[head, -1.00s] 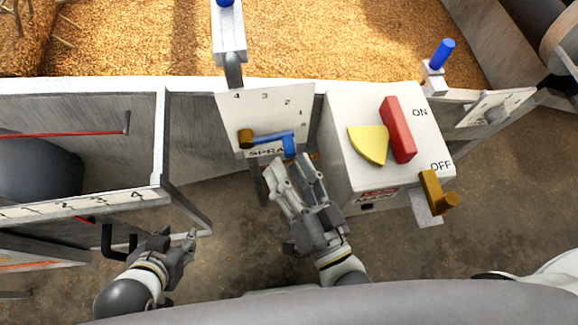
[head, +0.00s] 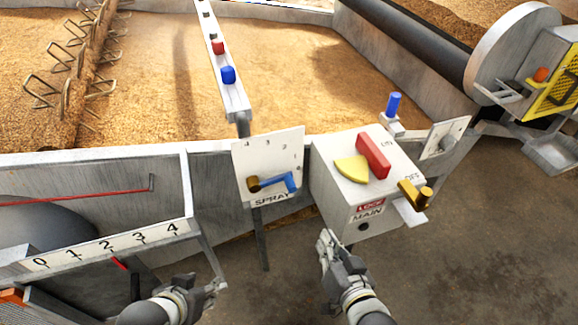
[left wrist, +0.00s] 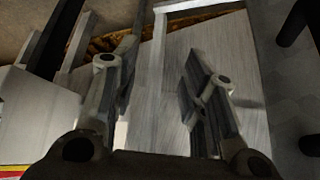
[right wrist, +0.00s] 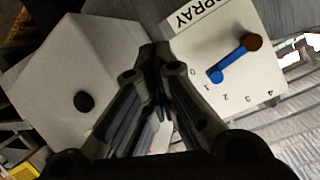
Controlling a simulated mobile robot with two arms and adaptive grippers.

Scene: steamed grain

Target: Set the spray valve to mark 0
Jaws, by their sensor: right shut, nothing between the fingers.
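The spray valve is a white panel (head: 281,152) marked SPRAY with a numbered arc. Its blue lever (head: 277,181) turns on a brown pivot and points right in the head view. In the right wrist view the blue lever (right wrist: 234,63) has its end near marks 0 and 1; I cannot tell the exact setting. My right gripper (head: 325,238) is shut and empty, below and right of the panel, apart from the lever. It also shows shut in the right wrist view (right wrist: 153,52). My left gripper (left wrist: 160,75) is open and empty, low at the left beside the numbered rail.
A white MAIN box (head: 335,195) with a red handle (head: 373,155) and a yellow piece stands right of the panel. A numbered rail (head: 105,250) is at the left. The grain bed (head: 290,80) lies behind. Floor at the lower right is open.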

